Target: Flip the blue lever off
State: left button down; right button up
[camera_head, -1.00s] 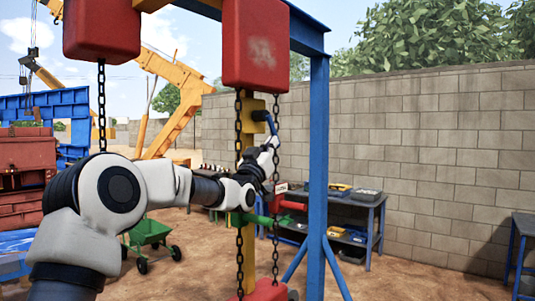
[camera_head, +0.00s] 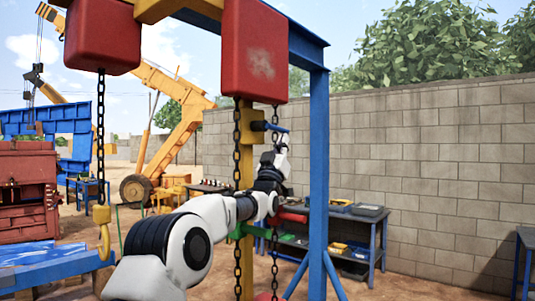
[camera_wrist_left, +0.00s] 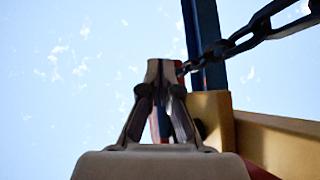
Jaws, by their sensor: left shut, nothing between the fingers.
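The blue lever (camera_head: 277,128) sticks out to the right from a dark mount high on the yellow post (camera_head: 246,160), just below the right red block. My left gripper (camera_head: 283,143) reaches up from below, its tip just under the lever's outer end. I cannot tell whether they touch. In the left wrist view the left gripper's fingers (camera_wrist_left: 160,100) are together and point up against the sky. The lever cannot be made out clearly there. A red lever (camera_head: 291,217) and a green lever (camera_head: 258,232) sit lower on the post. My right gripper is not in view.
Red blocks (camera_head: 254,50) hang overhead, with chains (camera_head: 237,150) close beside my left arm. A blue frame post (camera_head: 318,170) stands just right of the gripper. A workbench (camera_head: 365,222) and block wall (camera_head: 430,150) lie behind. A yellow hook (camera_head: 103,225) hangs at left.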

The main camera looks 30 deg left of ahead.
pick_arm(q)
jog(key=shift+w+r+n+t+y, duration=0.3)
jog(key=shift+w+r, duration=0.1)
jog(key=shift+r, duration=0.2)
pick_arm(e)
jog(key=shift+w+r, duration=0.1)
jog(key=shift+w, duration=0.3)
pick_arm(q)
jog(key=s+d+f, duration=0.2)
jog(key=s+d, duration=0.1)
jog(key=s, duration=1)
jog(key=shift+s+f, duration=0.2)
jog(key=shift+s, duration=0.05)
